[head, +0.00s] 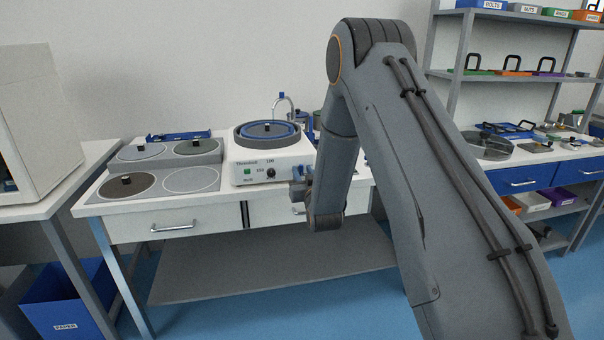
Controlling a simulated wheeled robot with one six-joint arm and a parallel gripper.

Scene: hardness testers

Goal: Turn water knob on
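A white polishing machine (243,155) with a round dark bowl stands on the white bench. A thin curved water tap (290,101) with small blue parts rises behind the bowl. Which part is the water knob is too small to tell for sure. The machine's front has a green button (247,172) and a black knob (271,173). My gripper (297,188) is at the machine's front right, right of the black knob and apart from it. Its fingers are small and partly hidden by my wrist, so their opening is unclear.
Several round discs lie on a grey panel (207,180) left of the machine, with a blue rack (180,136) behind. My arm covers the bench's right part. A shelf (500,76) with bins stands at the right, a white cabinet (45,120) at the left.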

